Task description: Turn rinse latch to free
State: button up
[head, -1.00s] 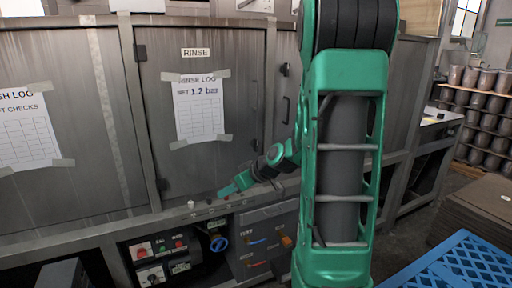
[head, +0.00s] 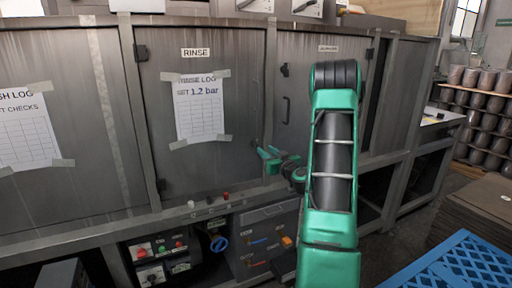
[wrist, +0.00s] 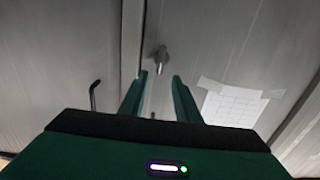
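The rinse latch (wrist: 161,58) is a small grey metal piece on the door seam in the wrist view. My gripper (wrist: 160,76) is open and empty, its two green fingers on either side of the line to the latch. The latch lies just beyond the fingertips, and I see no contact. In the head view my gripper (head: 267,153) is in front of the right edge of the rinse door (head: 240,120), right of its taped log sheet (head: 198,108). I cannot clearly make out the latch there.
A dark handle (head: 286,110) is on the door to the right and also shows in the wrist view (wrist: 94,96). A ledge with small knobs (head: 225,196) and a control panel with a blue valve (head: 218,243) lie below. A blue pallet (head: 455,270) is at the lower right.

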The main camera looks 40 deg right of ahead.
aim_at(257, 143)
jog(key=x, duration=0.8)
jog(key=shift+w, duration=0.25)
jog(key=c, duration=0.7)
